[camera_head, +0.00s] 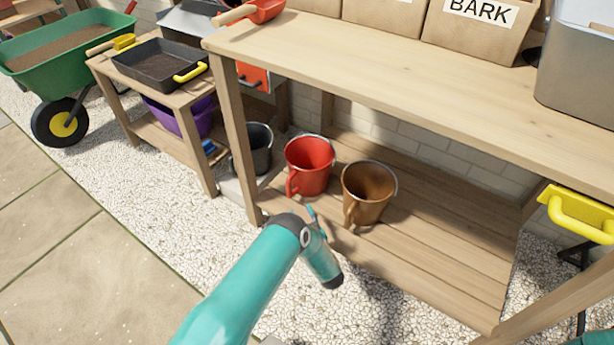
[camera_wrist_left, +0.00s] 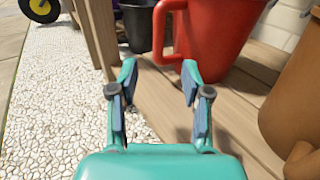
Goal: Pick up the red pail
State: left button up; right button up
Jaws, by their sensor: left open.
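The red pail (camera_head: 309,165) stands upright on the lower wooden shelf (camera_head: 430,265) under the bench, with its side handle facing the front. In the left wrist view the red pail (camera_wrist_left: 225,35) fills the top middle, and its handle lies just beyond my fingertips. My left gripper (camera_wrist_left: 159,72) is open and empty, pointing at that handle, apparently without touching it. In the head view my left gripper (camera_head: 315,218) is partly hidden by its own wrist, just in front of the shelf edge. My right gripper is not in view.
A brown pail (camera_head: 367,193) stands close to the right of the red one, and a dark grey pail (camera_head: 253,150) to its left. A bench leg (camera_head: 236,140) rises at the left, and the bench top (camera_head: 420,75) overhangs. Gravel (camera_head: 150,225) lies open in front.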

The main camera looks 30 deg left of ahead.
aim_at(290, 191)
pick_arm(q)
jog(key=b+x, duration=0.1)
jog(key=x, duration=0.5)
jog(key=shift+w+a+f+b, duration=0.1)
jog(key=shift+w+a+b, duration=0.1)
jog(key=shift+a+b, duration=0.15)
jog(key=x, duration=0.1)
jog(key=b+x, duration=0.1)
jog(key=x, duration=0.1)
jog(key=b+x, duration=0.1)
jog(key=shift+w+a+f, duration=0.15)
jog(key=shift+w+f, duration=0.05)
jog(key=shift+f, duration=0.1)
jog(key=shift+w+a+r+b, duration=0.1)
jog(key=shift+w+a+b, duration=0.15)
jog(key=shift+a+b, duration=0.1)
grip_shut()
jog(key=shift+r, duration=0.1)
